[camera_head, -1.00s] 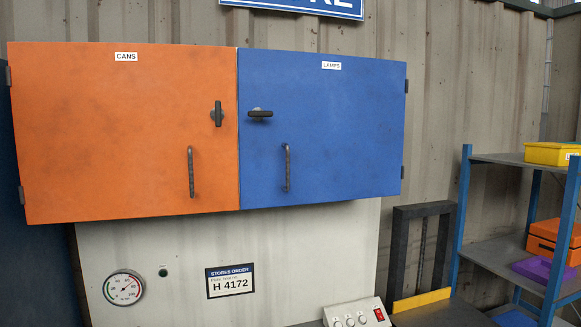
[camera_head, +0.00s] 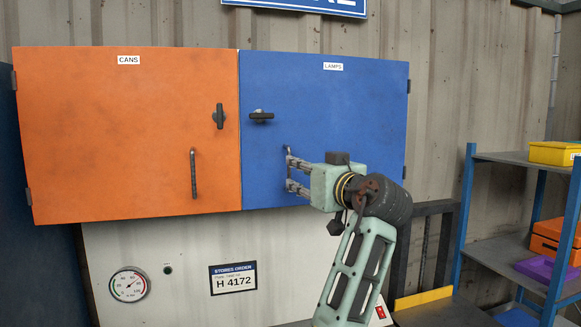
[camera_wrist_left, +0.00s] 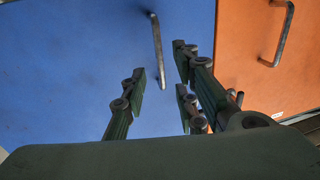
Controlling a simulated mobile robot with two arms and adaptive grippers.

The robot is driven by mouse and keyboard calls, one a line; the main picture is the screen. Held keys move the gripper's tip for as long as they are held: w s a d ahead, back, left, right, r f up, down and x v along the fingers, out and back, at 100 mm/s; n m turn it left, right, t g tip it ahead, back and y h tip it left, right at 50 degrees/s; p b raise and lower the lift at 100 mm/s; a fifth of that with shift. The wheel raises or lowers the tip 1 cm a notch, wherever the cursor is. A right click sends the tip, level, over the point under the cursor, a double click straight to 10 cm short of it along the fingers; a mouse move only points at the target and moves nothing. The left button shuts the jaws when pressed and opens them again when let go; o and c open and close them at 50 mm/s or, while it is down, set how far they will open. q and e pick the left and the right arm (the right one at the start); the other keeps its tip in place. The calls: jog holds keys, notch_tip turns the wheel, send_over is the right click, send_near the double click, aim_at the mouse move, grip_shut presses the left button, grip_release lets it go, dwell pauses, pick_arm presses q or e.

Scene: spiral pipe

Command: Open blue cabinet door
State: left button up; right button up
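The blue cabinet door (camera_head: 340,100), labelled LAMPS, is shut. Its hinges are on the right edge. Its dark turn latch (camera_head: 261,116) lies horizontal near the left edge. Its grey vertical handle (camera_head: 287,149) is below the latch, with its lower part hidden by my gripper. My left gripper (camera_head: 290,173) is at the handle with its fingers spread. In the left wrist view the handle (camera_wrist_left: 157,50) shows just ahead of and between the open fingers (camera_wrist_left: 160,85). I cannot tell whether they touch it. My right gripper is not in view.
The orange CANS door (camera_head: 120,130) adjoins on the left, shut, with its latch (camera_head: 219,116) vertical and its own handle (camera_head: 193,174). A gauge (camera_head: 129,285) and a label plate (camera_head: 233,279) are below. A blue-framed shelf (camera_head: 510,156) with boxes stands right.

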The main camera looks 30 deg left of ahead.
aim_at(290, 169)
pick_arm(q)
jog(key=p+x, duration=0.3)
jog(key=x, duration=0.2)
jog(key=shift+w+a+r, duration=0.1)
jog(key=shift+w+a, duration=0.1)
jog(key=shift+a, duration=0.15)
jog(key=shift+w+a+p, duration=0.25)
jog(key=shift+a+p, duration=0.05)
jog(key=shift+a, duration=0.2)
jog(key=shift+w+f, duration=0.1)
jog(key=shift+f, duration=0.1)
grip_shut()
